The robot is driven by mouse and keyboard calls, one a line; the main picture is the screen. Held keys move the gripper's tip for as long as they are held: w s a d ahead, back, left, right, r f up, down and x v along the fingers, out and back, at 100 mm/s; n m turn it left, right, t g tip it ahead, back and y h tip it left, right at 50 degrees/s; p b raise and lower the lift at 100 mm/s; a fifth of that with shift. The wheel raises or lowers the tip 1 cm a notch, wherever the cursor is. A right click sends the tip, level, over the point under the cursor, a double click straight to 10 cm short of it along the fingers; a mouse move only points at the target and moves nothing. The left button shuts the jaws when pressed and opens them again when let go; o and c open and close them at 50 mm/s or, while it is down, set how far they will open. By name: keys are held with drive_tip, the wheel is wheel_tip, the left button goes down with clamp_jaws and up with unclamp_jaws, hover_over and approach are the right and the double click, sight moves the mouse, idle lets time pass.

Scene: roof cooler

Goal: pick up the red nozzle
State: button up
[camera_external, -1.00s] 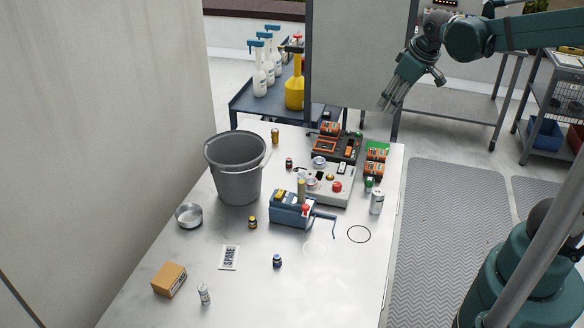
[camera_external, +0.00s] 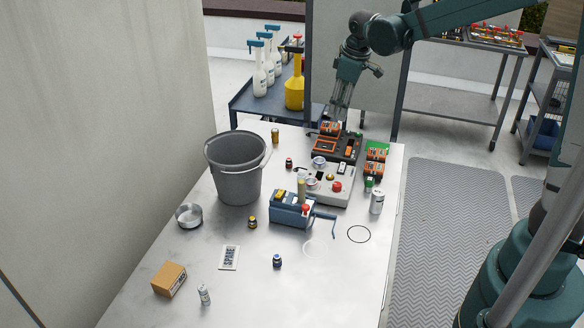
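I cannot tell for certain which part is the red nozzle. A small red piece (camera_external: 305,209) sits on the front right of the blue cranked device (camera_external: 286,213) in the middle of the table. A round red knob (camera_external: 337,187) is on the pale control box (camera_external: 343,198) behind it. My gripper (camera_external: 338,119) points down above the far end of the table, over the dark tray with orange parts (camera_external: 350,147). It is apart from both red pieces. Its fingers look close together at this size, and whether they are open is unclear. I see nothing held in it.
A grey bucket (camera_external: 232,185) stands at the left. Orange blocks (camera_external: 376,152), a white can (camera_external: 377,202) and small jars surround the devices. A cardboard box (camera_external: 169,279) and a label card (camera_external: 229,257) lie nearer. The table's front right is mostly clear. Spray bottles stand on a cart behind.

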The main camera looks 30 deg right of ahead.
drive_tip(key=w+a+f+n+g, duration=0.1)
drive_tip(key=w+a+f+n, duration=0.1)
drive_tip(key=w+a+f, duration=0.45)
drive_tip(key=n+g+p, duration=0.1)
drive_tip(key=n, duration=0.1)
hover_over(289, 159)
drive_tip(key=shift+h, duration=0.3)
drive_tip(key=f, duration=0.9)
drive_tip(key=shift+s+d, duration=0.2)
drive_tip(key=shift+s, duration=0.05)
drive_tip(key=shift+a+f, duration=0.25)
drive_tip(key=shift+f, duration=0.1)
drive_tip(key=shift+w+f, duration=0.1)
drive_tip(key=shift+f, duration=1.15)
drive_tip(key=shift+f, duration=0.15)
drive_tip(key=shift+w+f, duration=0.2)
drive_tip(key=shift+f, duration=2.3)
